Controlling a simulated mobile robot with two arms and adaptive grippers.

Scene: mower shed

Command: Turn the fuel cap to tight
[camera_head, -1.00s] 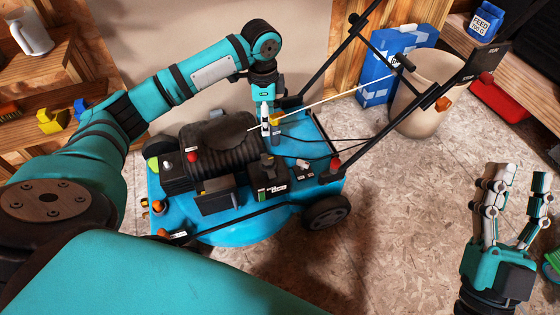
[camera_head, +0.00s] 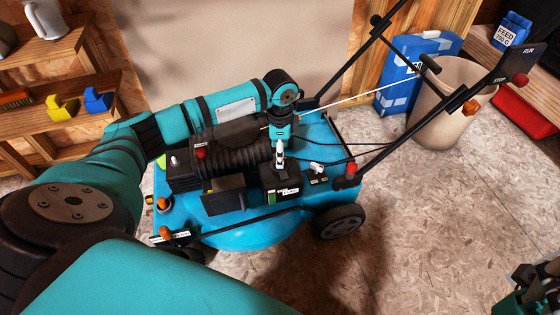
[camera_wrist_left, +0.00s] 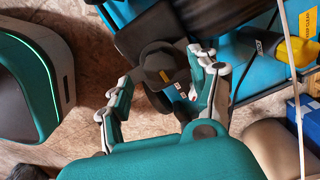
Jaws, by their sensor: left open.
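The blue mower (camera_head: 250,235) stands on the floor, with a small black tank (camera_head: 282,190) bearing a white label and a green mark. The fuel cap is hidden behind my left gripper in the head view. In the left wrist view the cap seems to be the round black piece with a yellow mark (camera_wrist_left: 157,62). My left gripper (camera_head: 280,155) points down over the tank. In its wrist view the gripper (camera_wrist_left: 160,75) is open, its fingers on either side of the black piece; contact cannot be told. My right gripper (camera_head: 535,285) is cut off at the lower right corner.
The ribbed black engine (camera_head: 235,160) is close left of my left gripper. The mower's handlebar (camera_head: 405,130) rises to the right. A beige bin (camera_head: 450,105) and a blue box (camera_head: 415,75) stand behind it.

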